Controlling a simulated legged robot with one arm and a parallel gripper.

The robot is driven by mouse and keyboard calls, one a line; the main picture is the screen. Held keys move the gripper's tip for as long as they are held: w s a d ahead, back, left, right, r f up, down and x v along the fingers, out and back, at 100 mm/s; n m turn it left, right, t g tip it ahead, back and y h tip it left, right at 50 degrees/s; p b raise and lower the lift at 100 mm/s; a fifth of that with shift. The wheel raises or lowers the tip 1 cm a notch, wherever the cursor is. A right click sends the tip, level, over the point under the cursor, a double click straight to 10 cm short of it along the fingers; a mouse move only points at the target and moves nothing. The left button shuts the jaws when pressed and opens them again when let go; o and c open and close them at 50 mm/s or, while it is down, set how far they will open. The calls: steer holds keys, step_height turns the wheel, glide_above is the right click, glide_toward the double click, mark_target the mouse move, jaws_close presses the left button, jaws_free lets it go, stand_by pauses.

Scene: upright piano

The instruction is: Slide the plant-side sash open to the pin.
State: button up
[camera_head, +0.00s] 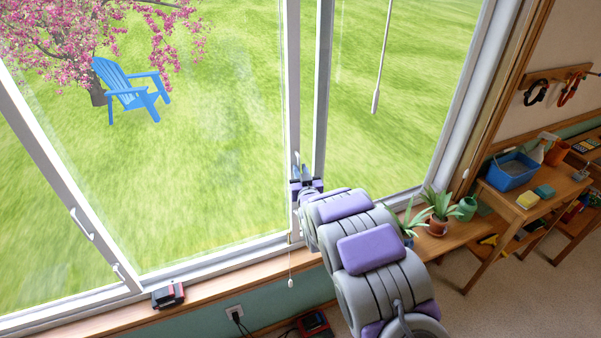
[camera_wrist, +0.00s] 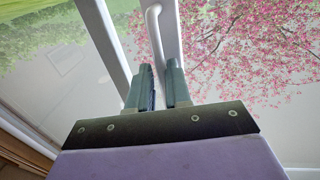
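The window has two upright stiles near its middle, a left one (camera_head: 291,80) and a right one (camera_head: 322,80), with a narrow strip of lawn between them. The plant-side pane (camera_head: 400,120) is on the right, above the potted plants (camera_head: 440,204). My gripper (camera_head: 301,172) is at the lower part of the left stile. In the wrist view a white pull handle (camera_wrist: 154,30) runs down to my two fingers (camera_wrist: 160,85). The fingers stand apart with a narrow gap. The handle's lower end is partly hidden, so I cannot tell whether they touch it. I cannot make out the pin.
A wooden sill (camera_head: 215,288) runs under the window. A pull cord (camera_head: 290,282) hangs below my gripper. A green watering can (camera_head: 467,207) stands by the plants. A bench with a blue bin (camera_head: 512,172) is at right.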

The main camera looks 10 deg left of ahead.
steer(key=shift+o, duration=1.4)
steer(key=p+v, duration=0.4)
steer(key=v, duration=1.3)
steer(key=shift+s, duration=0.15)
steer(key=shift+f, duration=0.1)
